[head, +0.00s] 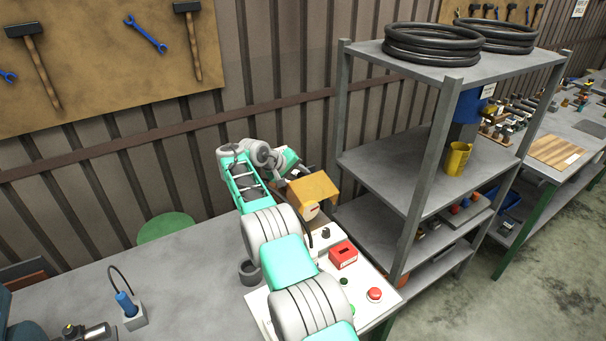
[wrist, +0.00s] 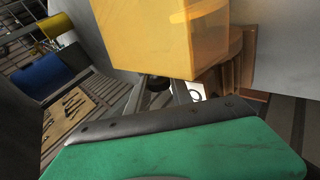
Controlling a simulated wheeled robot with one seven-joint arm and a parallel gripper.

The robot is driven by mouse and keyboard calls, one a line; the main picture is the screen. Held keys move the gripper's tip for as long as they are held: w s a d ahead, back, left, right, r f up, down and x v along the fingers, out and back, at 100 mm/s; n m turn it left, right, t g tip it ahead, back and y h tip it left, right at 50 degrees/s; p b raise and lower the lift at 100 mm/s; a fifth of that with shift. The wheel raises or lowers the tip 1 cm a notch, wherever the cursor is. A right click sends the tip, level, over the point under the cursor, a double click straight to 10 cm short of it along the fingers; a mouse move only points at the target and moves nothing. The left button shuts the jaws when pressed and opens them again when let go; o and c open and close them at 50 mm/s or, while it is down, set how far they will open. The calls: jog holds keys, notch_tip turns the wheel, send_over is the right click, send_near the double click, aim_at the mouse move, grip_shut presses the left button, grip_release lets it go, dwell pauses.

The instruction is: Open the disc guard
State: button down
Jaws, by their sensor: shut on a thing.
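The disc guard (head: 313,188) is a yellow-orange box-like cover on the machine at the back of the workbench. In the wrist view the guard (wrist: 150,38) fills the upper middle, with a see-through yellow part on its right. My gripper (wrist: 163,84) is shut at the guard's lower edge, and a small dark round part shows between its grey fingers. In the head view my gripper (head: 306,172) reaches the guard's upper left side. The exact contact is partly hidden by the guard and my arm.
A white panel with a red box (head: 343,255) and a red button (head: 374,295) lies in front of the guard. A grey metal shelf (head: 388,165) stands close on the right. A ribbed wall is behind. A blue-handled tool (head: 126,303) stands on the bench at left.

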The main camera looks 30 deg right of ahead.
jog(key=shift+w+r, duration=0.25)
jog(key=shift+r, duration=0.05)
jog(key=c, duration=1.3)
grip_release()
jog(key=shift+a+f, duration=0.1)
jog(key=shift+f, duration=0.05)
jog(key=shift+c, duration=0.2)
jog(key=shift+o, duration=0.8)
jog(key=shift+s+f, duration=0.1)
jog(key=shift+f, duration=0.1)
jog(key=shift+s+a+r, duration=0.1)
jog(key=shift+a+r, duration=0.1)
jog(key=shift+r, duration=0.25)
jog(key=v, duration=0.7)
jog(key=shift+a, duration=0.1)
